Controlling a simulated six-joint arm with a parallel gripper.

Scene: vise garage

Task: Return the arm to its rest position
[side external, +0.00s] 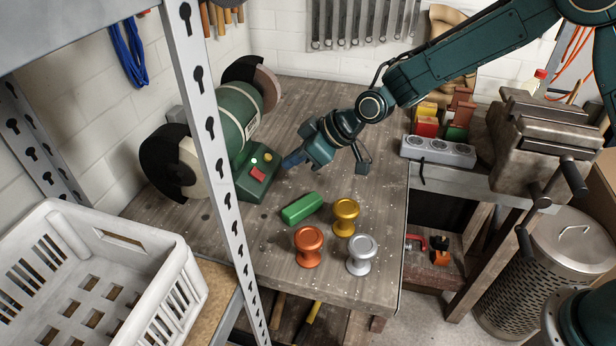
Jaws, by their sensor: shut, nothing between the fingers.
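My gripper (292,161) is shut and empty. In the side external view it hangs over the wooden workbench (290,105), beside the front of the green bench grinder (238,135) with its red switch. My teal arm reaches in from the upper right. The gap between the fingertips and the grinder's base is hard to judge. A green block (301,208) lies on the bench in front of my gripper. A gold knob (345,216), a copper knob (308,246) and a silver knob (361,253) stand upright near the bench's front edge, apart from my gripper.
A grey vise (535,135) and a power strip (438,151) stand at the right. A metal shelf post (208,130) and a white crate (130,262) are at the left. A perforated bin (540,275) stands lower right. The bench's back middle is clear.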

